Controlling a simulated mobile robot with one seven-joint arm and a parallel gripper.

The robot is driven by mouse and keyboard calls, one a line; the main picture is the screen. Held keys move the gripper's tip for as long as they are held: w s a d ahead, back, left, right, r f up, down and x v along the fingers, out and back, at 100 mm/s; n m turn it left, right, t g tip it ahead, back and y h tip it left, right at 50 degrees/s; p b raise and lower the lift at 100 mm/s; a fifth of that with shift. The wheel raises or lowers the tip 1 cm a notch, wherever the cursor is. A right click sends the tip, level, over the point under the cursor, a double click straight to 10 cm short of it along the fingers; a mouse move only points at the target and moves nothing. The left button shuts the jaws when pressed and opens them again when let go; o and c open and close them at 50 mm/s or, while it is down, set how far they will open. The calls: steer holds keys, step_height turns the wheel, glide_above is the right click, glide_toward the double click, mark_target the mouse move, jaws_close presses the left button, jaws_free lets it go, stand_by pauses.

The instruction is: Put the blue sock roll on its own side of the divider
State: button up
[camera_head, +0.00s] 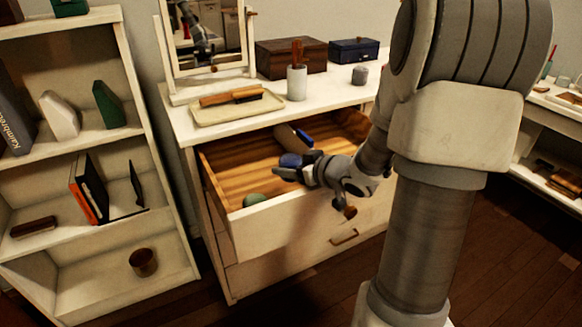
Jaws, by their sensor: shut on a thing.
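The drawer (300,225) of the white dresser is pulled open, with a striped wooden inside. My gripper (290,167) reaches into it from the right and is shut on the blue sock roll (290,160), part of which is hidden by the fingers. The roll is over the drawer's middle; I cannot tell whether it touches the drawer floor. A grey-beige rounded thing (284,136) and another blue piece (304,135) show just behind it. A green roll (255,199) lies at the drawer's front left. I cannot clearly make out the divider.
The dresser top (195,127) holds a tray (237,106) with a brush, a white cup (297,82), boxes and a mirror. A white shelf (165,245) stands close on the left. The drawer's left back looks clear.

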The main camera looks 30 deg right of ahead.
steer(key=shift+s+a+f, duration=0.1)
steer(key=shift+s+f, duration=0.2)
steer(key=shift+f, duration=0.45)
steer(key=o, duration=1.4)
steer(key=shift+f, duration=0.1)
steer(key=shift+c, duration=0.2)
steer(key=shift+r, duration=0.4)
steer(key=p+v, duration=0.2)
steer(key=v, duration=0.2)
steer(key=p+v, duration=0.2)
steer(key=v, duration=0.2)
steer(key=r+p+v, duration=0.1)
steer(key=v, duration=0.3)
steer(key=shift+w+p, duration=0.2)
steer(key=shift+p, duration=0.2)
